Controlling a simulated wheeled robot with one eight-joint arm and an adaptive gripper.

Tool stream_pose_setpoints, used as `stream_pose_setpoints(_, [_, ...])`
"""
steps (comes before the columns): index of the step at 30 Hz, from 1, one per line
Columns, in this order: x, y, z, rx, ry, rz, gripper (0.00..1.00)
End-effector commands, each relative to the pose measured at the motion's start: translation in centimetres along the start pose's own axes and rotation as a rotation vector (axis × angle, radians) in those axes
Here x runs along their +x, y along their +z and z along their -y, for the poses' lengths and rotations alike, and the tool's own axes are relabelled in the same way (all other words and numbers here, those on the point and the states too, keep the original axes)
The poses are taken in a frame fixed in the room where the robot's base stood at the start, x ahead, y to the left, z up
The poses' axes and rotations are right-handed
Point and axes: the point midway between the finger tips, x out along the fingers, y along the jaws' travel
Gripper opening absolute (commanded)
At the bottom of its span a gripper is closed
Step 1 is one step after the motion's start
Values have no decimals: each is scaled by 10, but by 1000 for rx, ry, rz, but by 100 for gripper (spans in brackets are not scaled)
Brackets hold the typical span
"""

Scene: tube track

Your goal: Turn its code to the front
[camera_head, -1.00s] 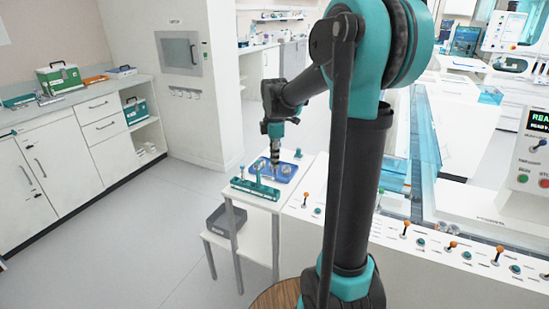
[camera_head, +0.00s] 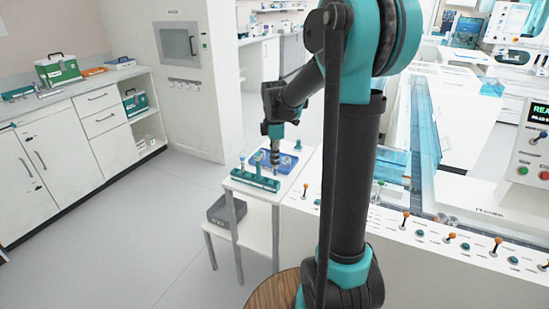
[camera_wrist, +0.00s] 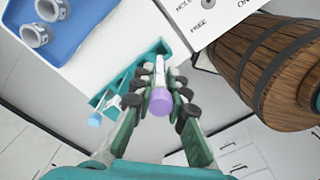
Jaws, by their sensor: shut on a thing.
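A tube with a purple cap (camera_wrist: 161,102) is between the fingers of my gripper (camera_wrist: 160,92) in the wrist view. My gripper is shut on it. The tube's pale body runs away from the cap, and I cannot make out a code on it. A teal rack (camera_wrist: 127,75) lies beyond the fingers, with a blue-capped tube (camera_wrist: 95,119) at its left. In the head view my gripper (camera_head: 275,164) is low over the small white table, close to the teal rack (camera_head: 262,184) and the blue tray (camera_head: 291,160). The held tube is too small to tell there.
The blue tray (camera_wrist: 92,14) holds pale ring-shaped pieces (camera_wrist: 36,34). A grey bin (camera_head: 226,211) sits on the lower step. A control panel with orange-knobbed levers (camera_head: 405,220) stands right of the table. A round wooden piece (camera_wrist: 265,62) is at the wrist view's right.

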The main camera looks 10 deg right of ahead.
Motion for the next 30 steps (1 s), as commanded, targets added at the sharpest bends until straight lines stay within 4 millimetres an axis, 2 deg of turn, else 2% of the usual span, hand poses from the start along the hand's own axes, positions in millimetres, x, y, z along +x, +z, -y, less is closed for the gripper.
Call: stream_pose_setpoints(30, [37, 0, 0, 0, 0, 0, 0])
